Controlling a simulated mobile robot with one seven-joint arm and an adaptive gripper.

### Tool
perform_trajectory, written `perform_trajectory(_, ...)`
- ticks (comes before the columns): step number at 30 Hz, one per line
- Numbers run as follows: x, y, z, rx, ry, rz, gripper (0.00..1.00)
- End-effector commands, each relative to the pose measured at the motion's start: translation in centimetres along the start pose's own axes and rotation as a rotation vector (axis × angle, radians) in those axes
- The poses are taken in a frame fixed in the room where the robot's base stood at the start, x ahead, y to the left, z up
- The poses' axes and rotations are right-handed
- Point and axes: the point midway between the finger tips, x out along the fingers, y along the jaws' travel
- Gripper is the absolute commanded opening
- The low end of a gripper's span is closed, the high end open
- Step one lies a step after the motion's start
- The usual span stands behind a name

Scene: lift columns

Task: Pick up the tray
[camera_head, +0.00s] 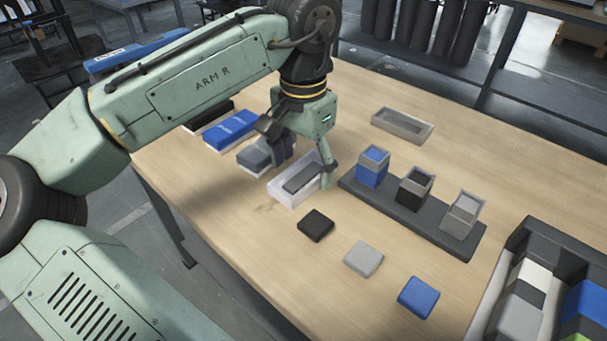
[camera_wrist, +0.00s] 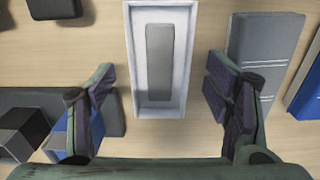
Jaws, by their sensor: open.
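A white rectangular tray (camera_head: 281,195) stands on the wooden table, with a long grey block (camera_head: 300,179) lying inside it. In the wrist view the tray (camera_wrist: 131,60) is upright in the picture's upper middle, with the grey block (camera_wrist: 159,62) along its centre. My gripper (camera_head: 304,166) is open above the tray and hides part of it in the head view. In the wrist view my fingers (camera_wrist: 160,90) are wide apart, one to each side of the tray's near end, with gaps on both sides. Nothing is between them but the tray below.
A grey block (camera_head: 255,155) and a blue one (camera_head: 231,130) lie left of the tray. A dark rack (camera_head: 420,222) with three square cups stands to the right. Black, grey and blue tiles (camera_head: 418,297) lie in front. A grey shallow tray (camera_head: 402,125) lies behind the rack.

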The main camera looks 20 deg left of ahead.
Motion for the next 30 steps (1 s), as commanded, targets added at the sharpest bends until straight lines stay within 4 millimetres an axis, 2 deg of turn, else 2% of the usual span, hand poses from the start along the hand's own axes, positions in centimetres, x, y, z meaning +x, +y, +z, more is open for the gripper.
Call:
perform_trajectory(4, 1.16, 0.00, 0.00, 0.000, 0.001, 0.000, 0.72)
perform_trajectory(11, 1.24, 0.01, -0.03, 0.000, 0.002, 0.000, 0.70)
perform_trajectory(30, 1.22, 0.00, -0.03, 0.000, 0.002, 0.000, 0.28)
